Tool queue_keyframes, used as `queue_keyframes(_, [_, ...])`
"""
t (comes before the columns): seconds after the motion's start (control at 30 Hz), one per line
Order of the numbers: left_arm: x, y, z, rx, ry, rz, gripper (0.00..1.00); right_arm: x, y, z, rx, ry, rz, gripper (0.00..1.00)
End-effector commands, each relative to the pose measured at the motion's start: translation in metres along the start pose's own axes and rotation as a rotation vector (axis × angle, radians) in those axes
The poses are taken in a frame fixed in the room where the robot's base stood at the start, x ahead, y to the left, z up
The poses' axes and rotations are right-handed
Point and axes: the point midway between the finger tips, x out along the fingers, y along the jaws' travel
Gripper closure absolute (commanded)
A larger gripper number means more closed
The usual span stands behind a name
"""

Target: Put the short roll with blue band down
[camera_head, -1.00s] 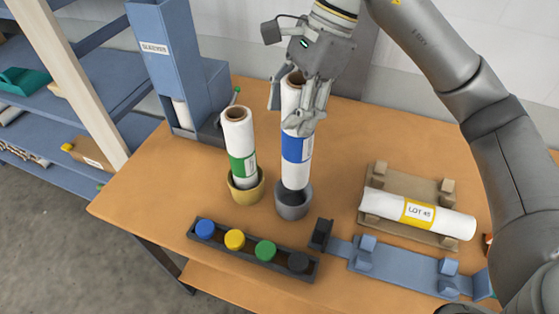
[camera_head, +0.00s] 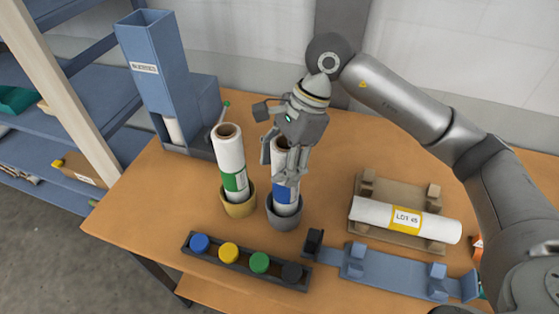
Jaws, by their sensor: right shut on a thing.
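The short roll with blue band (camera_head: 284,194) stands nearly upright with its lower end inside the grey round holder (camera_head: 284,218). My right gripper (camera_head: 284,172) is shut on the upper part of this roll, from above. The gripper's fingers hide some of the roll's white upper part and its blue band. How deep the roll's bottom sits in the holder is hidden by the holder's rim. My left gripper is not in view.
A roll with green band (camera_head: 230,155) stands in a tan holder (camera_head: 239,207) close on the left. In front is a dark tray (camera_head: 247,268) with coloured caps. A yellow-banded roll (camera_head: 375,212) lies on a cradle at right, behind a blue fixture (camera_head: 392,274). A blue dispenser (camera_head: 150,75) stands behind.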

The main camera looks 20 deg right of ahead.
Motion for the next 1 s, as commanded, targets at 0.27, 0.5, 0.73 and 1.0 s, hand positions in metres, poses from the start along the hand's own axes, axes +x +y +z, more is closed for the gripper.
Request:
queue_keyframes(0.27, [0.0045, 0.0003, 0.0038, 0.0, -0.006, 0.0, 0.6, 0.0026, -0.0003, -0.0009, 0.0, -0.001, -0.001, 0.93])
queue_keyframes(0.5, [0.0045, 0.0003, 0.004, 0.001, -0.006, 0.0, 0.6, 0.0027, -0.0002, -0.0009, 0.0, 0.0, 0.0, 0.25])
queue_keyframes(0.73, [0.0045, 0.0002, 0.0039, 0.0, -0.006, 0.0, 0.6, 0.0026, -0.0002, -0.0008, 0.0, -0.001, 0.0, 0.17])
queue_keyframes(1.0, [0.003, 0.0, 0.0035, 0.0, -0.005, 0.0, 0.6, 0.0019, -0.0001, -0.0006, 0.0, -0.001, 0.0, 0.17])
